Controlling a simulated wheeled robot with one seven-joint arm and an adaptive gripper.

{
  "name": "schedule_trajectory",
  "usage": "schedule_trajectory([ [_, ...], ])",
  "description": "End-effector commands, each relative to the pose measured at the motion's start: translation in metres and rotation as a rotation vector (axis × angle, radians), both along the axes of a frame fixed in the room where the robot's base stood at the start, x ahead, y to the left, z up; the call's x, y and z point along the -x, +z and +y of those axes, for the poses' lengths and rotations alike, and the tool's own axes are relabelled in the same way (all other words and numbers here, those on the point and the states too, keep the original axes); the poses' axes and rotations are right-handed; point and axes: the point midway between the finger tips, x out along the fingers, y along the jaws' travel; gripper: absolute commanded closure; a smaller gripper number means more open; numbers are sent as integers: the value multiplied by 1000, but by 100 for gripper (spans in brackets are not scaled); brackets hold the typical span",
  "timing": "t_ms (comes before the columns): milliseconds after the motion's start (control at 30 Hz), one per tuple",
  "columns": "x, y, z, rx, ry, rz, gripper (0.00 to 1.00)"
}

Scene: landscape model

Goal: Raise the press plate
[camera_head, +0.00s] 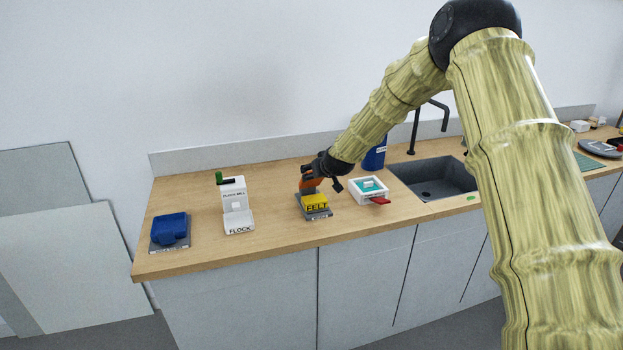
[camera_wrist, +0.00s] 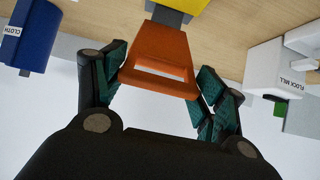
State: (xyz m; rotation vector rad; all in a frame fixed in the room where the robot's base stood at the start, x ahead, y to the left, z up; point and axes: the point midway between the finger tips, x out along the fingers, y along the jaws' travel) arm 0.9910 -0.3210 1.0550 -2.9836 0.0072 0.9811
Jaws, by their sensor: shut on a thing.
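The felt press stands on the counter as a yellow block marked FELT (camera_head: 315,202) on a grey base (camera_head: 319,215), with an orange lever part (camera_head: 307,185) at its back left. My gripper (camera_head: 322,168) is over the back of the press. In the wrist view the orange part (camera_wrist: 160,62) sits between the two green-padded fingers of my gripper (camera_wrist: 160,82), which is shut on it. The yellow block (camera_wrist: 182,5) shows only at the top edge there. I cannot tell how far the plate is raised; my gripper hides part of it.
A white flock mill (camera_head: 236,205) and a blue device (camera_head: 169,229) stand to the left. A white tray with a teal inside and red tab (camera_head: 370,190) is close on the right. A blue bottle (camera_head: 375,157) and the sink (camera_head: 432,178) lie beyond.

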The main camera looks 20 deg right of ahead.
Motion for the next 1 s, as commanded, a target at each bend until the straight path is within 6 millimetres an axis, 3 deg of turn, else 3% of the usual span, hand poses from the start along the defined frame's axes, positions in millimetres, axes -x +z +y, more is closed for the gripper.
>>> schedule_trajectory([
  [533,-5,7,-2,0,-4,-8,72],
  [567,-5,7,-2,0,-4,-8,28],
  [667,-5,7,-2,0,-4,-7,10],
  [1000,-3,4,-3,0,-3,-3,7],
])
